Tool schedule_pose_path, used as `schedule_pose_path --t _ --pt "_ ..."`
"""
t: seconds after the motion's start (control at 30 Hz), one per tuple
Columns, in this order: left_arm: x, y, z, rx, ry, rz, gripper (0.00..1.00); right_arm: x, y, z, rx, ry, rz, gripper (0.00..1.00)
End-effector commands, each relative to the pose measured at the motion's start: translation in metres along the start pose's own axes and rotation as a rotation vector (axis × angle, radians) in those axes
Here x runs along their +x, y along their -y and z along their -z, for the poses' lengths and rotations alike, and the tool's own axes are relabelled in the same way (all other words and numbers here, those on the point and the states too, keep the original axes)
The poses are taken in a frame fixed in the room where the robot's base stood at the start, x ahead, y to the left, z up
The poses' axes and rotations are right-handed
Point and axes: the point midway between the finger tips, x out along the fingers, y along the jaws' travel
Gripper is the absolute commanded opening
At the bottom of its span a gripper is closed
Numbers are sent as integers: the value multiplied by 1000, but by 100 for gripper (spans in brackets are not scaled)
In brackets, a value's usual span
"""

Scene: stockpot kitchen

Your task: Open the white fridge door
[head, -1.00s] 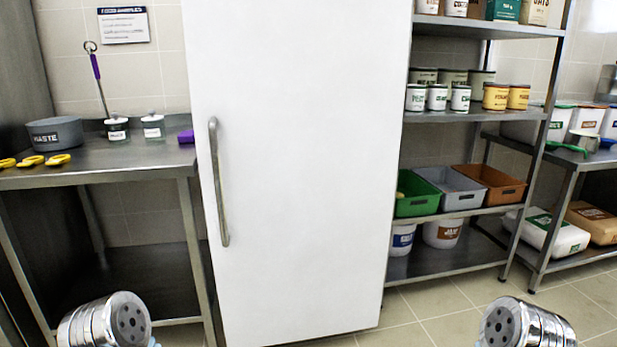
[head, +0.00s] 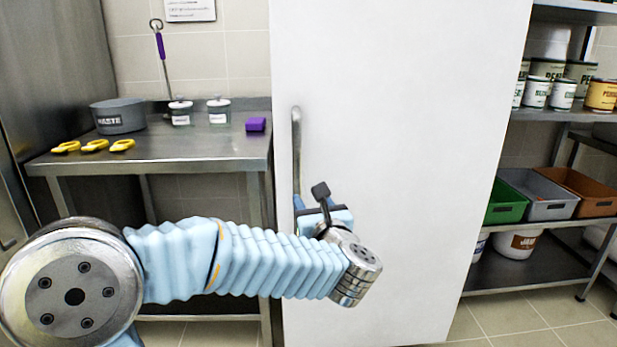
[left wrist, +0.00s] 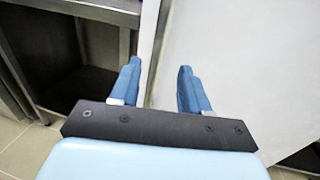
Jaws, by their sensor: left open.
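The white fridge door (head: 400,130) stands shut, filling the middle of the head view. Its vertical metal handle (head: 296,150) is near the left edge of the door. My left gripper (head: 308,207) is in front of the door at the lower part of the handle, which it partly hides. In the left wrist view the two blue fingers (left wrist: 158,82) are apart, with the door's pale left edge (left wrist: 150,35) showing beyond the gap. I cannot tell whether the handle lies between the fingers. My right gripper is out of view.
A steel table (head: 190,150) stands left of the fridge, bearing a grey waste bin (head: 119,117), yellow-handled items (head: 95,146), jars and a purple block (head: 256,124). A shelf rack (head: 560,115) with cans and bins stands to the right. Tiled floor shows at lower right.

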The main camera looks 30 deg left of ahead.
Motion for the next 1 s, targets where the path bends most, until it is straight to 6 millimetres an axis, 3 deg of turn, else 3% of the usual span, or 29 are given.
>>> schedule_pose_path --t 0.53,0.7,1.0 --pt "112 0 0 9 -2 0 46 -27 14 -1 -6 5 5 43" --pt "128 1 1 8 -1 1 46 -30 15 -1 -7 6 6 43" --pt "132 1 2 9 -1 3 46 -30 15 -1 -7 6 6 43"
